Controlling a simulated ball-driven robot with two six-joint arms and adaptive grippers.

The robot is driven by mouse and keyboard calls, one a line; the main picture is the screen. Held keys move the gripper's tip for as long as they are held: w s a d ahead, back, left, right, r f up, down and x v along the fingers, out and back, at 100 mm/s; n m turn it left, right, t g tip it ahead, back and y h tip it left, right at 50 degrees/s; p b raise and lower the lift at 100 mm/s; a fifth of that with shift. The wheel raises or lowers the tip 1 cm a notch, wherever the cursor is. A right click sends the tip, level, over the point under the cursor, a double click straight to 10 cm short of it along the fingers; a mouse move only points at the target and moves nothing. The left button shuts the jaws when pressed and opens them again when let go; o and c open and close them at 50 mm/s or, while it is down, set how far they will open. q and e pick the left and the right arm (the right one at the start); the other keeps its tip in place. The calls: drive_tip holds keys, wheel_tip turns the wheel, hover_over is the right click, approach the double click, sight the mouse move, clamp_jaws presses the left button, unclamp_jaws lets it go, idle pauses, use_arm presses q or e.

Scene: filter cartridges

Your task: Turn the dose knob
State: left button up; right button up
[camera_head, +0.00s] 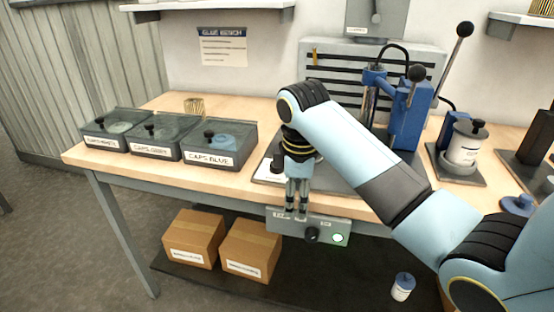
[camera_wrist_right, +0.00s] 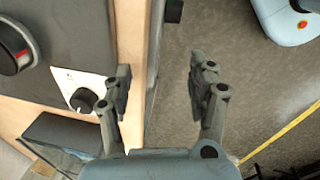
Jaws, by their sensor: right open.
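My right gripper (camera_head: 297,212) points down at the table's front edge, just above the grey front panel (camera_head: 280,224). In the right wrist view its fingers (camera_wrist_right: 158,75) are apart with nothing between them. A black knob (camera_head: 312,235) sticks out of this panel; it seems to be the knob (camera_wrist_right: 173,10) at the top of the wrist view. Another black knob (camera_wrist_right: 83,100) with a white mark sits on a white dial plate, left of the fingers and apart from them. The labels are too small to tell which is the dose knob. My left gripper is not in view.
A lit green button (camera_head: 338,238) is beside the panel knob. The blue lever press (camera_head: 390,105) stands behind my right arm. Several lidded cap bins (camera_head: 213,158) stand at the left, and a white canister (camera_head: 465,148) at the right. Cardboard boxes (camera_head: 250,250) lie on the lower shelf.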

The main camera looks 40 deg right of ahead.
drive_tip(key=w+r, duration=0.1)
drive_tip(key=w, duration=0.1)
drive_tip(key=w+d+r+n, duration=0.1)
drive_tip(key=w, duration=0.1)
drive_tip(key=w+r+n, duration=0.1)
drive_tip(key=w+r, duration=0.1)
drive_tip(key=shift+d, duration=0.3)
drive_tip(key=w+d+r+n+g+y, duration=0.1)
drive_tip(key=w+d+r+n, duration=0.15)
drive_tip(key=w+r, duration=0.4)
drive_tip(key=shift+n, duration=0.55)
drive_tip(key=f, duration=0.6)
drive_tip(key=f+b, duration=0.1)
drive_tip(key=f, duration=0.2)
drive_tip(key=shift+s+a+f, duration=0.15)
drive_tip(key=shift+a+f, duration=0.15)
drive_tip(key=shift+f, duration=0.1)
drive_tip(key=c, duration=1.1)
drive_tip(key=shift+c, duration=0.2)
